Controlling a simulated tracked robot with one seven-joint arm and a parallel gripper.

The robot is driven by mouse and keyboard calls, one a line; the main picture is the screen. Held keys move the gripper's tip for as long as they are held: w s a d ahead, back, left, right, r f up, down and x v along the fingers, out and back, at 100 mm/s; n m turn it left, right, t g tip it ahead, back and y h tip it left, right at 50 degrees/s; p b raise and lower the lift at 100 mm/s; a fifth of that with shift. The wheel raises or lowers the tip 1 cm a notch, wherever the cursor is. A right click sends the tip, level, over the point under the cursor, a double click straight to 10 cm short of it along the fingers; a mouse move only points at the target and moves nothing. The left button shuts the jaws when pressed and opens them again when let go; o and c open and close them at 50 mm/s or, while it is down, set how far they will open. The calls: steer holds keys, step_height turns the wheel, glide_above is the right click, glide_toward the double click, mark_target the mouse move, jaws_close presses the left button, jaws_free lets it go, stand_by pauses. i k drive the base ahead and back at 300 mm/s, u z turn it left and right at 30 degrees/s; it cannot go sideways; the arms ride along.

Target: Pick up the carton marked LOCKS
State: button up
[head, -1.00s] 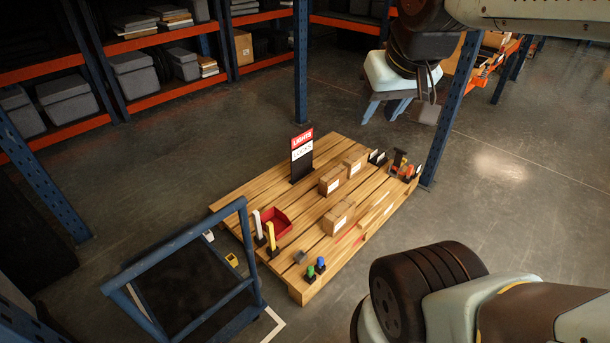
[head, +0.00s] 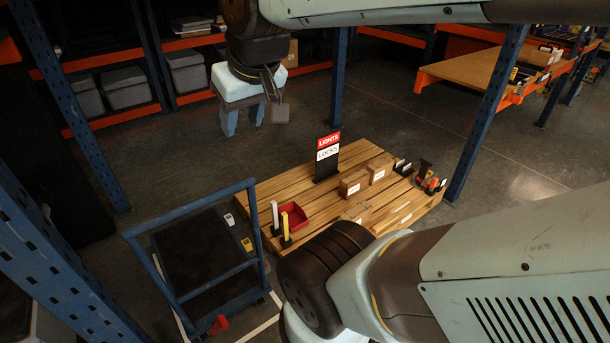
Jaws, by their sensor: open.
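Several small brown cartons stand on the wooden pallet (head: 308,183): one in the middle (head: 352,185), one behind it to the right (head: 381,169), and one nearer (head: 357,213), partly hidden by my arm. Their white labels are too small to read, so I cannot tell which is marked LOCKS. An upright sign (head: 327,155) on the pallet reads LIGHTS on red and LOCKS on white. My gripper (head: 243,122) is open and empty, pointing down, at the upper left of the pallet in the picture and apart from the cartons.
A red bin (head: 292,217) and white and yellow upright pieces (head: 285,228) stand at the pallet's left. A blue-railed cart (head: 200,262) is left of it. Blue rack posts (head: 485,115) rise right and left. An orange-edged bench (head: 470,75) stands back right. Floor behind the pallet is clear.

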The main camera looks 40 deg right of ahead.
mark_target(351, 185)
steer(key=z, duration=0.2)
steer(key=i, duration=0.15)
steer(key=u, duration=1.7)
steer(key=k, duration=2.5)
steer(key=z, duration=1.9)
steer(key=i, duration=0.75)
steer(key=z, duration=0.15)
